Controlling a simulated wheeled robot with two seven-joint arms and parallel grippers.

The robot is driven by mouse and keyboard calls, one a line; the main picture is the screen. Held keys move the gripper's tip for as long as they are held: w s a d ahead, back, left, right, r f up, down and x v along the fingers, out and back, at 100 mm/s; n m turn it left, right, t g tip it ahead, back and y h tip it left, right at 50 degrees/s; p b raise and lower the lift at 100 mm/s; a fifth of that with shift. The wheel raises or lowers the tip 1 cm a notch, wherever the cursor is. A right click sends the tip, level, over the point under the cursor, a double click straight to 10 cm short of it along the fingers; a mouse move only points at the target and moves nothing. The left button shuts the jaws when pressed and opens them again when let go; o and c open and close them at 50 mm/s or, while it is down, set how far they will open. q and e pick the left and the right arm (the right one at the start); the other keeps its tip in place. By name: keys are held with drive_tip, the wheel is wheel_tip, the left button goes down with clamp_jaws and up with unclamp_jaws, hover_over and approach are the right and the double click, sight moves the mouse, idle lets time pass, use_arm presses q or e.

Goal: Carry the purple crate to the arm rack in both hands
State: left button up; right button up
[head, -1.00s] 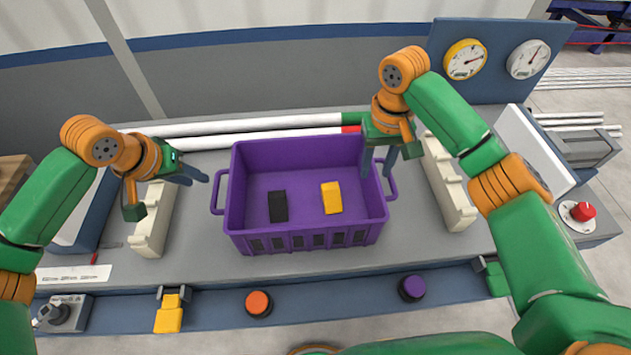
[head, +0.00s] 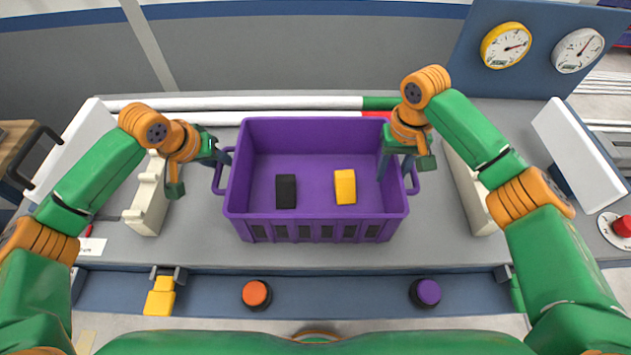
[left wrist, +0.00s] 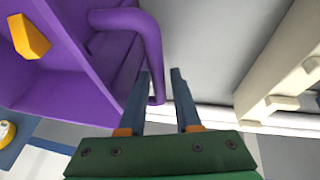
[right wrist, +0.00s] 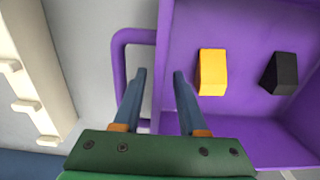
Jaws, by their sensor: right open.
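The purple crate (head: 315,222) stands upright on the grey table, with a black block (head: 286,191) and a yellow block (head: 345,187) inside. My left gripper (head: 226,157) is at its left handle (head: 217,178). In the left wrist view, my left gripper's open fingers (left wrist: 161,72) stand either side of the handle bar (left wrist: 154,50), with a gap visible. My right gripper (head: 395,166) is open at the right side. In the right wrist view, its fingers (right wrist: 160,72) flank the crate's wall edge; the right handle's outer bar (right wrist: 118,75) lies outside them.
Cream notched racks stand left (head: 150,195) and right (head: 470,185) of the crate; which one is the arm rack is unclear. White pipes (head: 215,102) lie behind the crate. Orange (head: 256,293) and purple (head: 428,292) buttons are on the front ledge. The strip before the crate is clear.

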sight(383, 195)
use_arm(q)
drive_tip(key=shift+x, duration=1.55)
use_arm(e)
drive_tip(key=shift+w+f, duration=0.1)
drive_tip(key=shift+f, duration=1.4)
use_arm(q)
drive_tip(key=shift+r, duration=0.1)
clamp_jaws()
use_arm(e)
drive_tip(key=c, duration=0.6)
clamp_jaws()
use_arm(q)
drive_tip(key=shift+w, duration=0.1)
use_arm(e)
drive_tip(key=shift+r, duration=0.1)
